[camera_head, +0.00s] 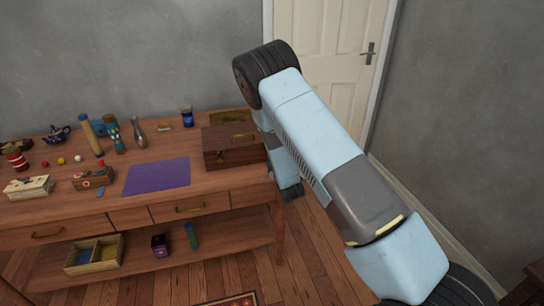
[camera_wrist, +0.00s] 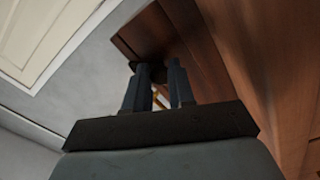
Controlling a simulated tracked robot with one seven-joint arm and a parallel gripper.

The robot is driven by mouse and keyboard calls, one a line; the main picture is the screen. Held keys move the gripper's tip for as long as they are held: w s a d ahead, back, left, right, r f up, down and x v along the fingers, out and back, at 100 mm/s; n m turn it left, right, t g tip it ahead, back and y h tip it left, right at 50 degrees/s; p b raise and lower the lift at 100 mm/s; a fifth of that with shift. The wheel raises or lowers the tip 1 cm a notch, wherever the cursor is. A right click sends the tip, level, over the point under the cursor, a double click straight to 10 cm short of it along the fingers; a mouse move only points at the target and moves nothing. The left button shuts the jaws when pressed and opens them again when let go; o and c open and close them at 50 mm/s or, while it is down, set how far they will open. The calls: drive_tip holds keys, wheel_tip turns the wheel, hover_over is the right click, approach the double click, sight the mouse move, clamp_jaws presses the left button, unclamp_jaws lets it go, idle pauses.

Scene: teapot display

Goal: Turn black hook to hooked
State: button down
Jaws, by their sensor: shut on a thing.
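My gripper (camera_wrist: 161,72) shows in the wrist view, its two dark fingers close together beside a brown wooden panel (camera_wrist: 190,40). A small black piece (camera_wrist: 150,69) sits at the fingertips against the wood; it looks like the black hook, and the fingers are shut on it. Its exact shape and turn are hidden by the fingers. In the head view my arm reaches down at the right end of the wooden table (camera_head: 120,211), and the gripper tips and hook are hidden there.
A wooden box (camera_head: 235,157) stands on the table's right end, close to my arm. A purple mat (camera_head: 157,177), a teapot (camera_head: 57,134) and several small things lie further left. A divided tray (camera_head: 95,253) is on the lower shelf. A white door (camera_head: 325,50) stands behind.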

drive_tip(key=shift+s+a+f, duration=0.2)
drive_tip(key=shift+a+f, duration=0.05)
drive_tip(key=c, duration=1.3)
unclamp_jaws()
drive_tip(key=o, duration=0.3)
drive_tip(key=shift+r, duration=0.1)
drive_tip(key=shift+o, duration=0.2)
drive_tip(key=shift+w+d, duration=0.1)
drive_tip(key=shift+d, duration=0.1)
drive_tip(key=v, duration=1.3)
drive_tip(key=shift+s, duration=0.35)
